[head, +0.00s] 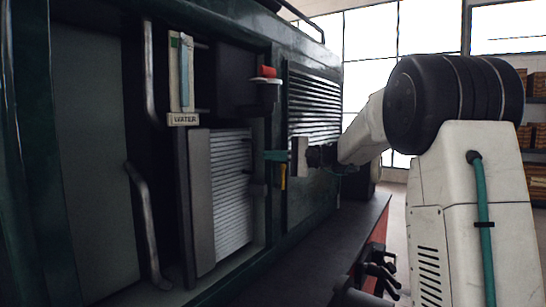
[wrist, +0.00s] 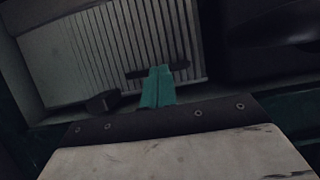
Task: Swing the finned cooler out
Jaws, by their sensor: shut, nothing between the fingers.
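The finned cooler (head: 232,190) is a pale, ribbed metal block in an opening in the dark green body side, at the middle of the head view. A plain grey side plate (head: 199,200) stands along its left edge. In the wrist view the cooler's fins (wrist: 95,50) fill the upper left. My gripper (head: 270,155) has teal fingers, which are shut and empty, and reaches in from the right. In the wrist view the fingertips (wrist: 160,70) overlap a dark bar (wrist: 145,72) in front of the fins. I cannot tell whether they touch it.
A dark block (wrist: 103,101) sits left of the fingers. A red-ended fitting (head: 266,71) is above the cooler, and a gauge labelled WATER (head: 184,119) is above left. Bent handrails (head: 147,215) stand left. A louvred panel (head: 315,105) lies behind my wrist. A dark ledge (head: 310,255) runs below.

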